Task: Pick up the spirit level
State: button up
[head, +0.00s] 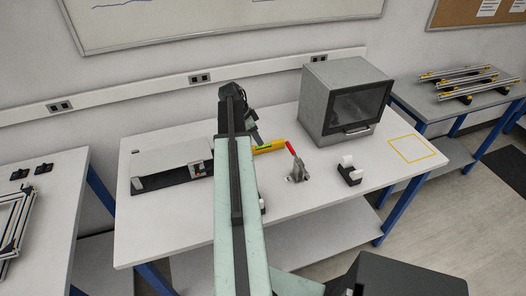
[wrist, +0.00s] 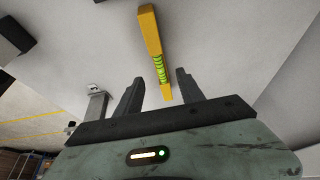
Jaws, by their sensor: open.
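The spirit level is a yellow bar with a green vial. In the head view the spirit level (head: 268,147) lies on the white table, its left end partly hidden by my arm. In the wrist view the spirit level (wrist: 151,35) runs away from between my fingers, with its near end between the fingertips. My gripper (wrist: 160,82) is open, one finger on each side of the bar, and holds nothing. I cannot tell how high the fingers are above the table. In the head view my gripper is mostly hidden behind my arm.
A red-handled toggle clamp (head: 297,168) stands just right of the level. A tape dispenser (head: 349,172) and a grey oven-like box (head: 342,96) are further right. A flat grey machine (head: 165,166) is to the left. The right table end, with a yellow outlined square (head: 412,149), is clear.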

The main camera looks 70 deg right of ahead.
aim_at(263, 146)
jog(key=shift+b+x, duration=0.45)
jog(key=shift+x, duration=0.65)
jog(key=b+x, duration=0.4)
jog(key=x, duration=0.1)
jog(key=shift+b, duration=0.35)
jog(key=shift+d+r, duration=0.1)
jog(key=shift+r, duration=0.05)
grip_shut()
